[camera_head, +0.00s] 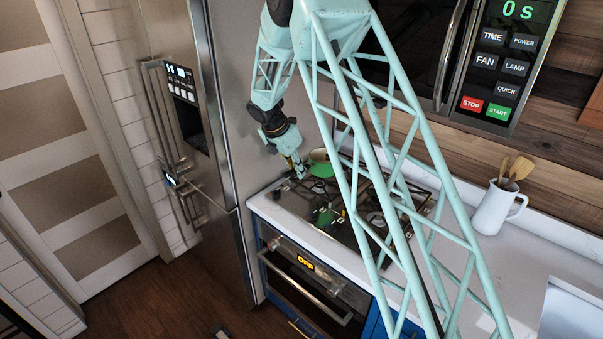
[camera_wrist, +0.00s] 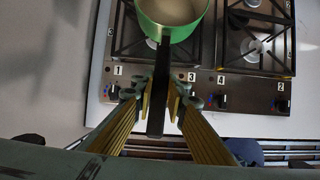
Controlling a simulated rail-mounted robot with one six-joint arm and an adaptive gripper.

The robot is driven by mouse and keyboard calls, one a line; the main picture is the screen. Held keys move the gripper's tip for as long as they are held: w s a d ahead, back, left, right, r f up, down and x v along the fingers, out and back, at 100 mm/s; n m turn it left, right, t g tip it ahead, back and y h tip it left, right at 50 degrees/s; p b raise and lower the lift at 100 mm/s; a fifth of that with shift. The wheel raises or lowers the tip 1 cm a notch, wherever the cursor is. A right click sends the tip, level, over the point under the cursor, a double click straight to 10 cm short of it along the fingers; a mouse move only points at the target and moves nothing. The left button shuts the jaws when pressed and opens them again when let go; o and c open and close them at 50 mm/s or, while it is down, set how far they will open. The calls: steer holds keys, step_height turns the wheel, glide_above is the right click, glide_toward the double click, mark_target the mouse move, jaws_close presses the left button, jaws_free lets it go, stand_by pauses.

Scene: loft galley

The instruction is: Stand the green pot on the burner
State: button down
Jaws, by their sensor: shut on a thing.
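The green pot (camera_wrist: 172,14) is at the top of the wrist view, cut off by the frame edge, with a pale inside. Its black handle (camera_wrist: 157,110) points down the picture between my fingers. My gripper (camera_wrist: 159,92) is shut on this handle. In the head view the pot (camera_head: 322,168) shows beside my gripper (camera_head: 299,170), over the far left part of the cooktop (camera_head: 288,208). The pot looks level; I cannot tell surely whether its base touches a grate. The left grate (camera_wrist: 125,35) is partly hidden by it. A right burner (camera_wrist: 252,48) is bare.
Numbered knobs (camera_wrist: 222,98) line the cooktop's front edge. The steel fridge (camera_head: 228,110) stands close on the left. A microwave (camera_head: 500,60) hangs above. A white jug with wooden utensils (camera_head: 495,208) stands on the right counter. A green patch (camera_head: 325,217) on the cooktop may be a reflection.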

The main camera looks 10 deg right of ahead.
mark_target(290, 171)
steer(key=shift+w+a, duration=0.25)
steer(key=shift+w, duration=0.05)
steer(key=shift+f, duration=0.15)
stand_by(0.3)
steer(key=shift+f+b, duration=2.1)
steer(key=shift+f, duration=1.15)
steer(key=c, duration=2.5)
jaws_free()
steer(key=shift+r, duration=0.1)
steer(key=shift+v, duration=5.95)
